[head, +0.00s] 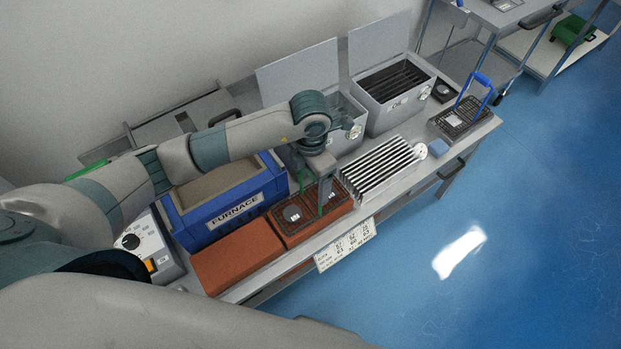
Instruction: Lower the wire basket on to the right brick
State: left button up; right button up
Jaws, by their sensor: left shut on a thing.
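My left gripper (322,180) reaches in from the left and is shut on the green handle of a dark wire basket (289,225). The basket is level over the right brick (325,229), a red-brown block at the bench's front edge. Round grey pieces show in the basket. Whether its underside touches the brick I cannot tell from this angle. The gripper's wrist hides part of the handle and the basket's far side. My right gripper is out of view.
The left brick (238,257) lies bare beside it. A blue furnace (225,200) stands behind. To the right are a ribbed rack (382,168), open-lidded grey metal tanks (395,105) and another basket with a blue handle (462,118). A label card (345,245) hangs in front.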

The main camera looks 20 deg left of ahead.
pick_arm(q)
jog(key=shift+f+b, duration=0.3)
dwell(0.6)
jog(key=o, duration=1.6)
jog(key=shift+o, duration=1.2)
notch_tip(320, 180, up, 18)
jog(key=b, duration=0.3)
jog(key=shift+f, duration=0.25)
jog(key=shift+s, duration=0.1)
